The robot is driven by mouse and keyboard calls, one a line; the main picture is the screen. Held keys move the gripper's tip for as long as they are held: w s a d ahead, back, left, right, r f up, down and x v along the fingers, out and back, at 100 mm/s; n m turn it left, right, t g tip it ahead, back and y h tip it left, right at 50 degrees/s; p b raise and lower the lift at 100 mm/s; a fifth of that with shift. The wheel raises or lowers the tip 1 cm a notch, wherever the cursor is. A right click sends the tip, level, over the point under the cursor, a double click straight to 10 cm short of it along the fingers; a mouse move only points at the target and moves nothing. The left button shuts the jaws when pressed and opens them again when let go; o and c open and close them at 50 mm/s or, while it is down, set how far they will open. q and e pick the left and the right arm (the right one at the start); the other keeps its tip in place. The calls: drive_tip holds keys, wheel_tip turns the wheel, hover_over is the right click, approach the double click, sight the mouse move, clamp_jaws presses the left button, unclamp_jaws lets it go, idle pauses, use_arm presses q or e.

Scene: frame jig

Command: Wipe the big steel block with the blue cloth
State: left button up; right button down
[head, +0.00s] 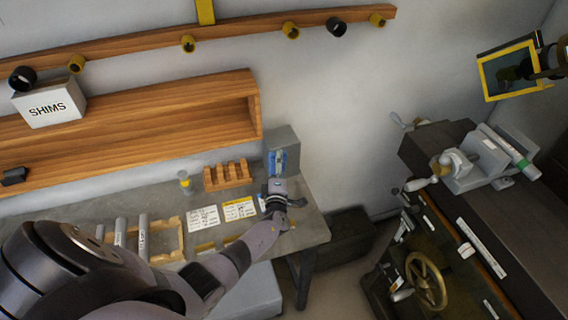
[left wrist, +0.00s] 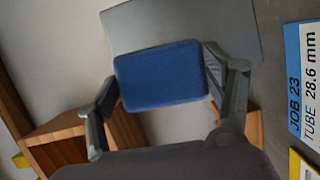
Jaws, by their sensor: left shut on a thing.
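The big steel block (head: 284,143) is a grey upright block at the right back end of the workbench, by the wall. In the left wrist view its grey face (left wrist: 185,22) is behind the cloth. The blue cloth (head: 278,161) is a folded pad, also plain in the left wrist view (left wrist: 160,76). My left gripper (head: 276,172) is shut on the cloth, with one finger on each side of it. The cloth is in front of the block's face; I cannot tell whether they touch. My right gripper is in neither view.
Left of the block on the bench are a wooden slotted rack (head: 228,176), label cards (head: 239,209) and a small yellow-grey container (head: 185,183). A wooden shelf (head: 130,122) hangs above. A machine with a vise (head: 478,160) stands at the right.

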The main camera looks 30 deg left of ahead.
use_arm(q)
drive_tip(key=shift+s+a, duration=0.65)
drive_tip(key=shift+s, duration=0.15)
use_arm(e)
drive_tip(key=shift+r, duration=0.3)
use_arm(q)
drive_tip(key=shift+d, duration=0.15)
drive_tip(key=shift+s+d, duration=0.9)
drive_tip(key=shift+d, duration=0.3)
drive_tip(key=shift+s+d, duration=0.85)
drive_tip(key=shift+d, duration=0.35)
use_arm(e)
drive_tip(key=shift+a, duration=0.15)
use_arm(q)
drive_tip(key=shift+s+d, duration=0.9)
drive_tip(key=shift+d, duration=0.3)
